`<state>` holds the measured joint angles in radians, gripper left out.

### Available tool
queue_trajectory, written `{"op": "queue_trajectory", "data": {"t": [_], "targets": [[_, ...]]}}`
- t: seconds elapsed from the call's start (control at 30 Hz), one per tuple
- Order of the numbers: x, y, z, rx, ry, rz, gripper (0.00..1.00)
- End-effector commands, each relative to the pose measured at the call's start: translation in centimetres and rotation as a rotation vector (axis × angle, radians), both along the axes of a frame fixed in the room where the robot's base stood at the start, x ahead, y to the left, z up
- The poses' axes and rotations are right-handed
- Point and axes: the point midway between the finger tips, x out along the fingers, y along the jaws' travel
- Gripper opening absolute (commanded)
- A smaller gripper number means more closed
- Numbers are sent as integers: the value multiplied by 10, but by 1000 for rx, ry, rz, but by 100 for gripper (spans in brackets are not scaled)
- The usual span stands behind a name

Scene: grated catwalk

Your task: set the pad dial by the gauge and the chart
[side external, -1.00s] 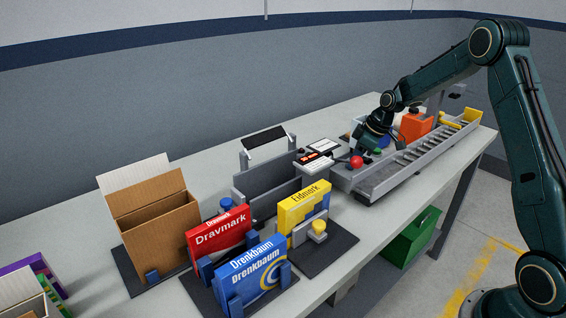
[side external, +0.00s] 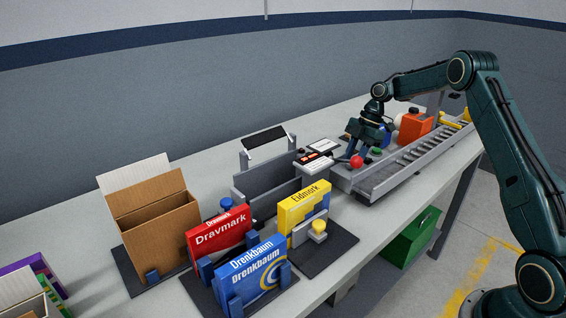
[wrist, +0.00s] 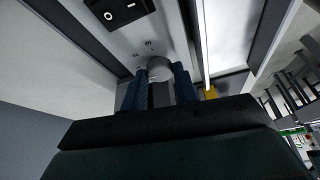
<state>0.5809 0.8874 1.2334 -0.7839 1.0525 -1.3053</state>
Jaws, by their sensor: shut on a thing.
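In the wrist view my gripper (wrist: 161,82) is shut on a round grey dial (wrist: 160,66), with a blue finger on each side of it. I cannot make out which thing is the gauge. A white framed plate (side external: 322,145) left of my gripper may be the chart; its content is unreadable.
A red ball knob (side external: 356,161) and a green button (side external: 377,151) are close to my gripper. A black rocker switch (wrist: 120,8) is near the dial. An orange container (side external: 413,126) stands behind, beside the conveyor (side external: 410,164). Boxes stand at the left.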

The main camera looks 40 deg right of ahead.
Motion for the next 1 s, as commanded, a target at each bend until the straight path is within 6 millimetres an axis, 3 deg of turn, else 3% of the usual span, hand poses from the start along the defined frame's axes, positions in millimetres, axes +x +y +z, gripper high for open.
{"op": "queue_trajectory", "data": {"t": [0.3, 0.83, 0.87, 0.93, 1.0], "targets": [[1, -1, 0, -1, 1, 152, 7], [1, 0, 0, 0, 1, 180, 7], [1, 0, 0, 0, 1, 180, 36], [1, 0, 0, 0, 1, 180, 49], [1, 0, 0, 0, 1, 179, 52]]}}
